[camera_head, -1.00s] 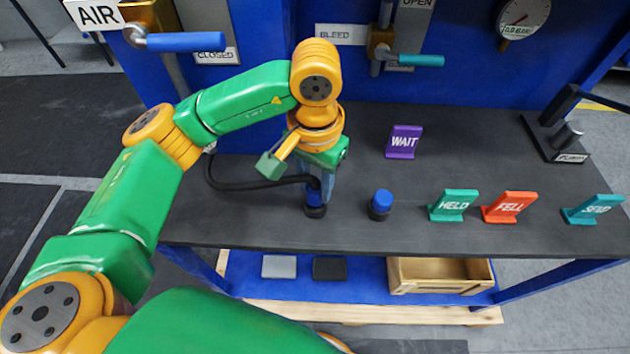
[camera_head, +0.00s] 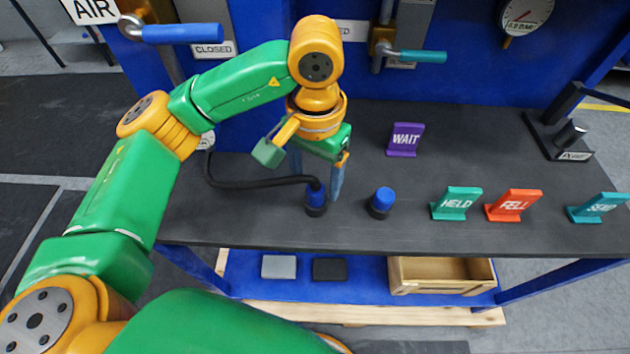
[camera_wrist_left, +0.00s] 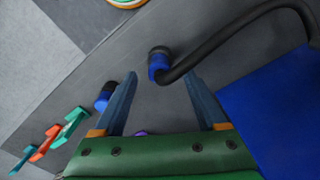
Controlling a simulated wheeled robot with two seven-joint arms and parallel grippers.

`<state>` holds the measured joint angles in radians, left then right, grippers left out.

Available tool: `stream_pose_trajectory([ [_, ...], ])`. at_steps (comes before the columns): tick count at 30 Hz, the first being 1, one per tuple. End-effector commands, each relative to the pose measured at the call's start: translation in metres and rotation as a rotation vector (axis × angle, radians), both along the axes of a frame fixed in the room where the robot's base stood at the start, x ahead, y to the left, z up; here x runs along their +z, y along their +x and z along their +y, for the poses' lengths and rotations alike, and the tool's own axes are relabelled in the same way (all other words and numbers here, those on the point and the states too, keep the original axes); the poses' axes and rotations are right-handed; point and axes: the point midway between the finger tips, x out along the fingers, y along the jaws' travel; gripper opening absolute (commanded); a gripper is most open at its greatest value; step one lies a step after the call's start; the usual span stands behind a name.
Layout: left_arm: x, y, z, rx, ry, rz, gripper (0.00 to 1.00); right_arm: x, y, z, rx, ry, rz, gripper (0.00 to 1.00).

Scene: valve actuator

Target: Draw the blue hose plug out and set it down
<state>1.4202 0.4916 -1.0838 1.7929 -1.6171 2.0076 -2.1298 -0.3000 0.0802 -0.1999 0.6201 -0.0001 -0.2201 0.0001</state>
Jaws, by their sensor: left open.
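The blue hose plug (camera_head: 316,193) stands upright on a black round base near the bench's front edge, with a black hose (camera_head: 255,184) running left from its top. In the left wrist view the plug (camera_wrist_left: 158,63) lies just beyond the fingertips, roughly in line with the gap. My left gripper (camera_head: 318,184) is open, pointing down, one finger to the right of the plug and the other behind the hose. In the left wrist view the gripper (camera_wrist_left: 161,77) shows nothing between its fingers. Whether a finger touches the plug I cannot tell. My right gripper is not in view.
A similar blue-topped black piece (camera_head: 381,202) stands close to the right. WAIT (camera_head: 405,139), HELD (camera_head: 456,204), FELL (camera_head: 513,205) and another teal sign (camera_head: 597,207) stand on the bench (camera_head: 440,160). Blue-handled (camera_head: 183,33) and teal-handled (camera_head: 420,56) valves are on the back panel.

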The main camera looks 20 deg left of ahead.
Motion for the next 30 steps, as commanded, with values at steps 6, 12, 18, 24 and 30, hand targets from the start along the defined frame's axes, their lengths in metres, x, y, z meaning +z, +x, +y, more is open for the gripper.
stream_pose_trajectory([
  [6, 0.043, 0.001, 0.000, 0.000, 0.000, -0.004, 0.74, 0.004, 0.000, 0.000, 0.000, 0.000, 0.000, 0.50],
  [12, 0.050, 0.000, 0.000, 0.000, 0.000, 0.000, 0.74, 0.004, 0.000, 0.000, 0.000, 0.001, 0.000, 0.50],
  [18, 0.049, 0.000, 0.000, -0.001, 0.000, 0.000, 0.74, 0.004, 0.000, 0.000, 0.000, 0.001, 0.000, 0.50],
  [24, 0.051, 0.000, 0.000, -0.001, 0.000, 0.000, 0.74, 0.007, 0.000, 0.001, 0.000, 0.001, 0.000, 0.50],
  [30, 0.092, 0.000, 0.000, -0.001, 0.000, -0.001, 0.74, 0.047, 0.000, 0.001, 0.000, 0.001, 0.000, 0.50],
])
